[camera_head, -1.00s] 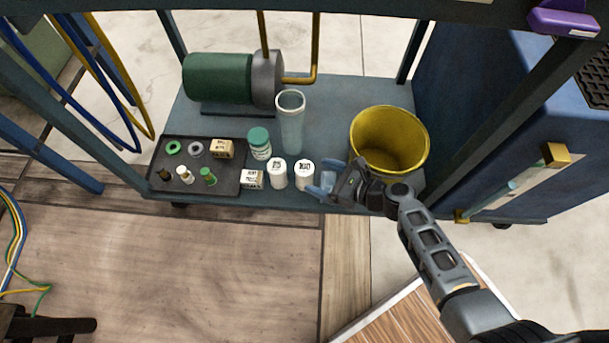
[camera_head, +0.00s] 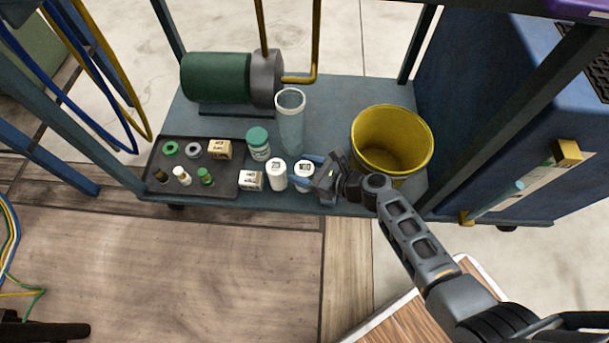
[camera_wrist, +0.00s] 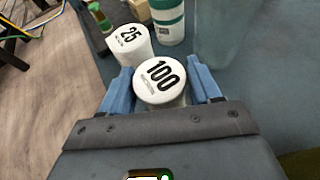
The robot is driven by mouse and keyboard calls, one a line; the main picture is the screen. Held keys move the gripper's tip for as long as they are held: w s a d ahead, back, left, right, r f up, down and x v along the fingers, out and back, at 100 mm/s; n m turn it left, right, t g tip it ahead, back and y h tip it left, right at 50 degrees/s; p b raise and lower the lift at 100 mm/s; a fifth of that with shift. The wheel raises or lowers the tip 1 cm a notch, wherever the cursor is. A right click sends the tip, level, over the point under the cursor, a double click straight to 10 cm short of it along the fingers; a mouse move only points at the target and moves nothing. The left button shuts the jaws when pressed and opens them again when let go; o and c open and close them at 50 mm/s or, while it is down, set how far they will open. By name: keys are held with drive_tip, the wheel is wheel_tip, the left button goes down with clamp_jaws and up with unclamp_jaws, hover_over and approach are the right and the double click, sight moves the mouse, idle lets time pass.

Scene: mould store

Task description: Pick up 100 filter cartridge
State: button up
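The 100 filter cartridge (camera_wrist: 160,80) is a white cylinder with a black "100" on its top. In the head view it (camera_head: 304,172) stands on the cart's lower shelf. My gripper (camera_wrist: 158,88) is open, with one blue finger on each side of the 100 cartridge. I cannot tell whether the fingers touch it. In the head view my gripper (camera_head: 316,172) reaches in from the right at the shelf's front edge. The 25 filter cartridge (camera_wrist: 132,42) is a similar white cylinder just beyond the 100; it also shows in the head view (camera_head: 277,176).
A yellow bucket (camera_head: 392,140) stands right of my gripper. A clear cylinder (camera_head: 291,122), a green-lidded jar (camera_head: 259,144) and a small white box (camera_head: 251,181) are close by. A dark tray (camera_head: 228,185) with small parts lies left. A green motor (camera_head: 215,78) sits behind.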

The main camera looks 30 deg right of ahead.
drive_tip(key=c, duration=0.6)
drive_tip(key=shift+c, duration=0.2)
